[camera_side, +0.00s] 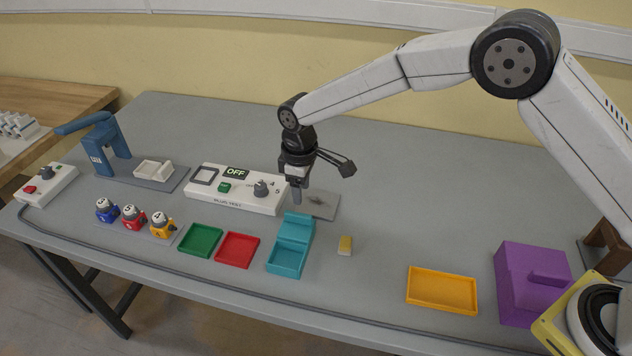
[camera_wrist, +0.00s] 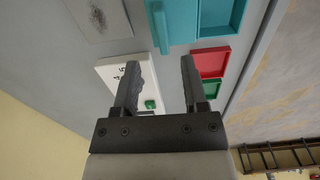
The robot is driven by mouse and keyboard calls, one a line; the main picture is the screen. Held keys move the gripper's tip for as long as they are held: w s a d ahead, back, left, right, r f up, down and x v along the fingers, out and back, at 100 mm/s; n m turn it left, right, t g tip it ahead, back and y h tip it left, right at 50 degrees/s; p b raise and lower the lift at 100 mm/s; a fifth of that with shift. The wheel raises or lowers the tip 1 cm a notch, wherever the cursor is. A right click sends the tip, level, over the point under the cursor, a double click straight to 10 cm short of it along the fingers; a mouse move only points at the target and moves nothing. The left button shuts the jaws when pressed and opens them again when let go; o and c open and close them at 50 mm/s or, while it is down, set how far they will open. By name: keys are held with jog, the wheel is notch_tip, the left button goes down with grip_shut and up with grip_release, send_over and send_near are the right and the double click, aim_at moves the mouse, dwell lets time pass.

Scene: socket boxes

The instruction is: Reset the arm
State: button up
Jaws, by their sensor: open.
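My gripper (camera_side: 297,188) hangs fingers down above the table, between the right end of the white test box and the teal box. In the wrist view my gripper (camera_wrist: 160,75) has its two fingers well apart with nothing between them. The white test box (camera_side: 222,204) has a display reading OFF, a green button and a dark knob, and part of it shows in the wrist view (camera_wrist: 112,70). The teal box (camera_side: 287,261) has its lid open, and it also shows in the wrist view (camera_wrist: 215,18).
Green (camera_side: 200,240) and red (camera_side: 237,250) trays lie left of the teal box. The table's back middle is clear.

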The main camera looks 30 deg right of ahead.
jog(key=s+d+r+m+t, duration=0.1)
jog(key=s+d+r+m, duration=0.2)
jog(key=s+d, duration=0.7)
jog(key=s+d+r+m+t, duration=0.1)
jog(key=s+d+r+m, duration=0.2)
jog(key=s+d, duration=0.8)
jog(key=s+m, duration=0.2)
jog(key=shift+s+d+m+t, duration=0.25)
jog(key=shift+s+m+t, duration=0.05)
jog(key=shift+s, duration=0.05)
